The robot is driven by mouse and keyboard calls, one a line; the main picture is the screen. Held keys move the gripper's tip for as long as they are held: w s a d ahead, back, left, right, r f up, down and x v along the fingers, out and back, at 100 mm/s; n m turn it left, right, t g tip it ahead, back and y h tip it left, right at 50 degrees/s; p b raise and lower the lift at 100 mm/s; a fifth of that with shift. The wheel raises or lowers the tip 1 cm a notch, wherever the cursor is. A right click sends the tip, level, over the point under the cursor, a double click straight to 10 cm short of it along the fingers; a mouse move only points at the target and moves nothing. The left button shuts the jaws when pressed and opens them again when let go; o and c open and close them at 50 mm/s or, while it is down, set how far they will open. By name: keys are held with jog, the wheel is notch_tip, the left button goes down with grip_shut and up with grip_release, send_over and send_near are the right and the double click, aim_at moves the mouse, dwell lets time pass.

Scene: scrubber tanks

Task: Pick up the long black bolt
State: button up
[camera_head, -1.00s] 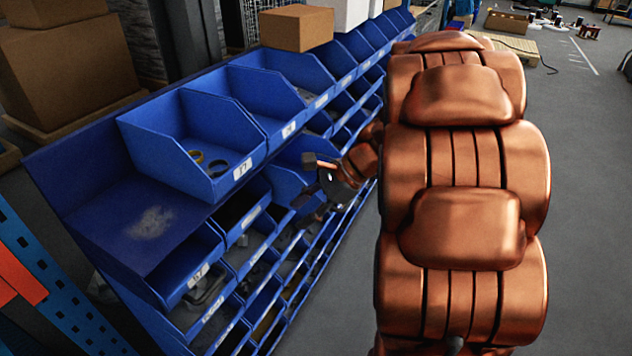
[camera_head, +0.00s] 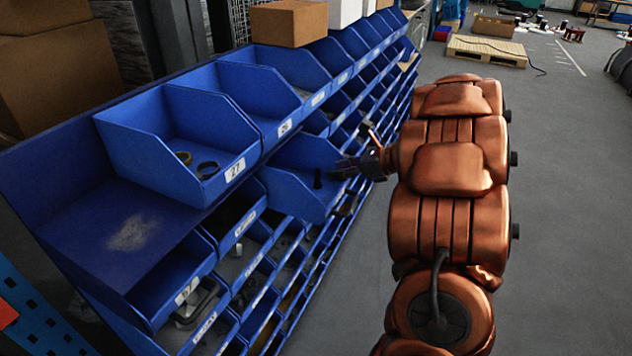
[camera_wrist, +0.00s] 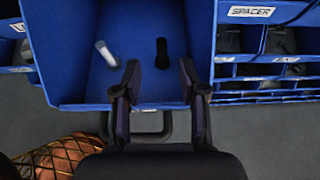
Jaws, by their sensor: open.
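A black bolt (camera_wrist: 162,53) stands or lies in a blue bin (camera_wrist: 80,60) in the wrist view, right of a white or silver bolt-like piece (camera_wrist: 106,53). In the head view the dark bolt (camera_head: 317,178) shows inside the pulled-out blue bin (camera_head: 290,165). My gripper (camera_wrist: 160,80) is open and empty at the bin's front edge, with its fingers spread and pointing into the bin. In the head view my gripper (camera_head: 350,150) is at the bin's right side.
A blue rack of several bins stands along the left. An upper bin (camera_head: 180,140) holds two rings (camera_head: 207,168). A cardboard box (camera_head: 289,22) sits on top. A bin labelled SPACER (camera_wrist: 250,12) is at the right in the wrist view. Open grey floor (camera_head: 560,200) lies right.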

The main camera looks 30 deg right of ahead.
aim_at(318, 178)
jog(key=shift+r+x, duration=0.1)
jog(key=shift+x, duration=1.2)
jog(key=shift+r+x, duration=0.15)
jog(key=shift+x, duration=1.2)
jog(key=shift+w, duration=0.15)
grip_shut()
